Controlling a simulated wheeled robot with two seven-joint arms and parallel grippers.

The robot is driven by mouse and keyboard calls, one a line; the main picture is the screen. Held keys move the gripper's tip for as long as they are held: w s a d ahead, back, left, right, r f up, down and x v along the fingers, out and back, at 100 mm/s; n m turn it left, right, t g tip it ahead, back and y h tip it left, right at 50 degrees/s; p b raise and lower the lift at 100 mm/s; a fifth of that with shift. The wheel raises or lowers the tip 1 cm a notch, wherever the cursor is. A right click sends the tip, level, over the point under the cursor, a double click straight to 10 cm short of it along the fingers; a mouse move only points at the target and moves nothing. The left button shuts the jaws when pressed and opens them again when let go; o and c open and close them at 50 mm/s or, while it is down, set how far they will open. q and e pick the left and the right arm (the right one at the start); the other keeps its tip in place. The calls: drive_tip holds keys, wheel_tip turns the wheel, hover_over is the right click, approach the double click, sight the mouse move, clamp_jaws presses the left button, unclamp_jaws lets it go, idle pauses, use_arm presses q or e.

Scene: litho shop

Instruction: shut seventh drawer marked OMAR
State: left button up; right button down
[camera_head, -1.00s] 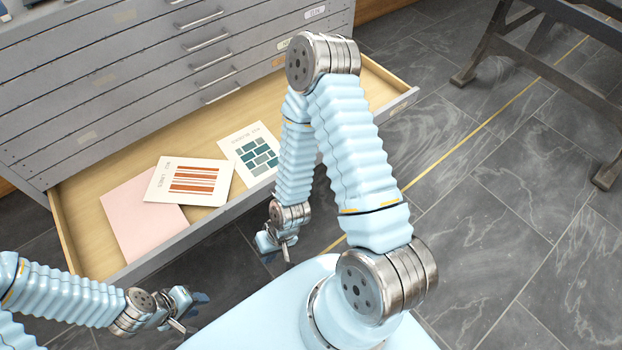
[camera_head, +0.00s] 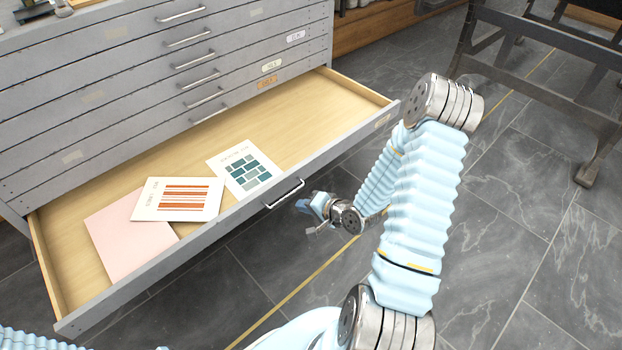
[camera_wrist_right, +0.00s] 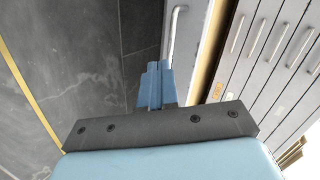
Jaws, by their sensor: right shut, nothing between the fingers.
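The open drawer (camera_head: 215,235) sticks far out of the grey flat-file cabinet (camera_head: 110,75). It is low in the stack; the label (camera_head: 383,120) at the right of its front is too small to read. Its metal bar handle (camera_head: 285,193) is at the middle of the front and also shows in the right wrist view (camera_wrist_right: 174,35). My right gripper (camera_head: 305,205) is shut and empty, just in front of the drawer front, a little right of the handle and apart from it. In the right wrist view its fingers (camera_wrist_right: 155,80) point toward the handle area. My left gripper is not in view.
Inside the drawer lie a pink sheet (camera_head: 125,240), an orange striped print (camera_head: 178,199) and a teal block print (camera_head: 244,170). The drawers above are shut. A dark-legged table (camera_head: 540,65) stands at upper right. The tiled floor (camera_head: 510,220) on the right is clear.

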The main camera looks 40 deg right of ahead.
drive_tip(key=s+d+r+m+t+h+b, duration=0.1)
drive_tip(key=s+d+r+m+t, duration=0.1)
drive_tip(key=d, duration=0.3)
drive_tip(key=s+d+r+m+t+b, duration=0.1)
drive_tip(key=s+d+m+b, duration=0.1)
drive_tip(key=d, duration=0.3)
drive_tip(key=b, duration=0.3)
approach(304, 167)
drive_tip(key=x, duration=0.5)
drive_tip(key=shift+a+f, duration=0.1)
drive_tip(key=shift+f, duration=0.15)
drive_tip(key=shift+w, duration=0.7)
